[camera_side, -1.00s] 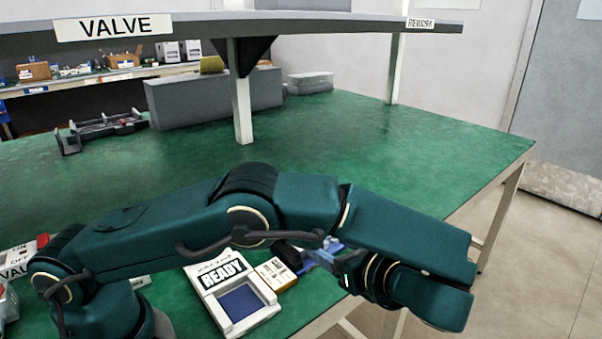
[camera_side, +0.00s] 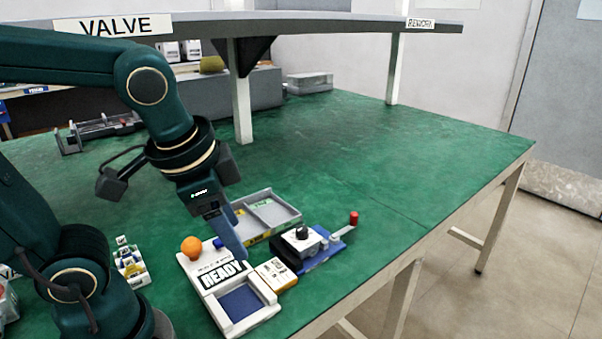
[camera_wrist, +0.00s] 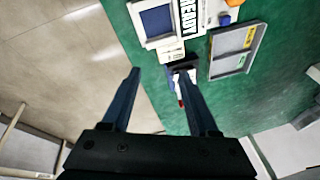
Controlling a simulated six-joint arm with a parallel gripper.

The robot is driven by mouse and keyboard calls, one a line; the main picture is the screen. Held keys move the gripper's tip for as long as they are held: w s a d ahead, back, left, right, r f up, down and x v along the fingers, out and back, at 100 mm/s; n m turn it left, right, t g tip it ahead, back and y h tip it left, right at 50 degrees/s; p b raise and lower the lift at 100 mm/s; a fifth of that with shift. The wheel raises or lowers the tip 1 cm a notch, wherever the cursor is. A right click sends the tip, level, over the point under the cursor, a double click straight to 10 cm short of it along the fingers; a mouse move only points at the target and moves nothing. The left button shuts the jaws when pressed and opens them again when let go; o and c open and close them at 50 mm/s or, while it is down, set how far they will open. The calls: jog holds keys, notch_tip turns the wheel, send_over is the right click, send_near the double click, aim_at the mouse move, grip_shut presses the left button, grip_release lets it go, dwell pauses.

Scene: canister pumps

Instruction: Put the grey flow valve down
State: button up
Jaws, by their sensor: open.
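My gripper (camera_side: 238,250) is above the green bench, pointing down over the area of the READY station. In the wrist view my gripper (camera_wrist: 160,72) has its fingers apart with nothing between them. I cannot make out a grey flow valve for certain in either view. A clamp-like fixture with a blue base and red-tipped lever (camera_side: 335,240) lies right of the gripper. It carries a white block with a black knob (camera_side: 302,236). In the wrist view this fixture is partly hidden behind the right finger.
The white READY station (camera_side: 222,275) has a blue pad. A small cream box (camera_side: 277,274) sits beside it, and an orange ball (camera_side: 191,247) is at its back left. A grey divided tray (camera_side: 290,212) lies behind. The bench's right side is clear.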

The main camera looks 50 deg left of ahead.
jog(key=n, duration=0.1)
jog(key=s+n+t, duration=0.1)
jog(key=s+d+n+t+h, duration=0.1)
jog(key=shift+f+n, duration=0.3)
jog(key=shift+n, duration=0.1)
jog(key=shift+a, duration=0.1)
